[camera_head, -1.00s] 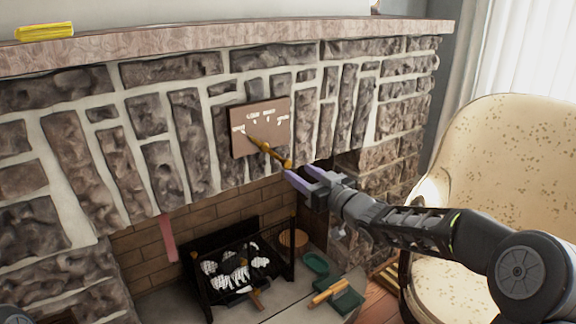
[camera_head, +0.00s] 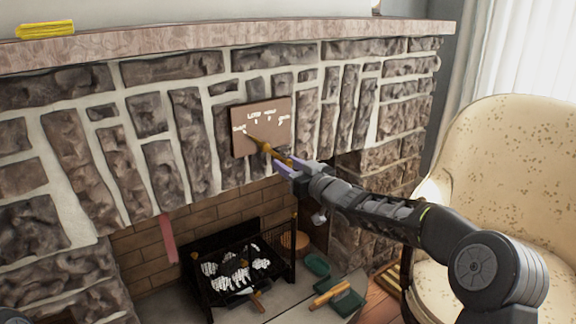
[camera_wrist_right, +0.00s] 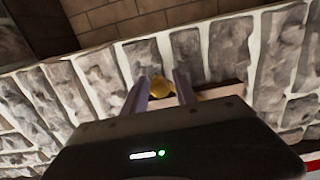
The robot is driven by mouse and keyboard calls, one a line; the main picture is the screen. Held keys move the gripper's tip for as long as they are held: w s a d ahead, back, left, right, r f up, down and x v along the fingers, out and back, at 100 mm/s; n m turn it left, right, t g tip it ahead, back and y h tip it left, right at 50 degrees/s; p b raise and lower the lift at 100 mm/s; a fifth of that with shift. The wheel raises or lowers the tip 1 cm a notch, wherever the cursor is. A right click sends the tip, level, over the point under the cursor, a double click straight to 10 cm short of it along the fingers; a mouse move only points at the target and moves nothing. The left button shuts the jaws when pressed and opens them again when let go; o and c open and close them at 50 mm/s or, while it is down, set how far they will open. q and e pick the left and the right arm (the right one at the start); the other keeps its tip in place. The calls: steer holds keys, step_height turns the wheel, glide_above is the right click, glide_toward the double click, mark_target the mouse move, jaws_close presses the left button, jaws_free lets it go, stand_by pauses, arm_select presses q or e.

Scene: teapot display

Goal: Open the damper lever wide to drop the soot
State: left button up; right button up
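The damper lever (camera_head: 268,149) is a brass-coloured rod on a brown plate (camera_head: 279,112) with white markings, fixed to the stone fireplace front. The lever slants from the plate down to the right. My right gripper (camera_head: 285,166) is at the lever's lower end, with its purple fingers on either side of it. In the right wrist view the lever's yellow knob (camera_wrist_right: 161,88) shows between the two fingers, which stand apart. Whether the fingers touch the knob cannot be told. My left gripper is not in view.
A black grate (camera_head: 238,270) with grey-white pieces stands in the firebox below. Green items (camera_head: 345,302) and a wooden-handled tool lie on the hearth at right. A cream armchair (camera_head: 510,150) stands at right. A yellow object (camera_head: 45,30) lies on the mantel (camera_head: 200,42).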

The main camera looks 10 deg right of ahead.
steer(key=shift+d, duration=0.1)
jaws_close()
steer(key=shift+d+r, duration=0.15)
stand_by(0.8)
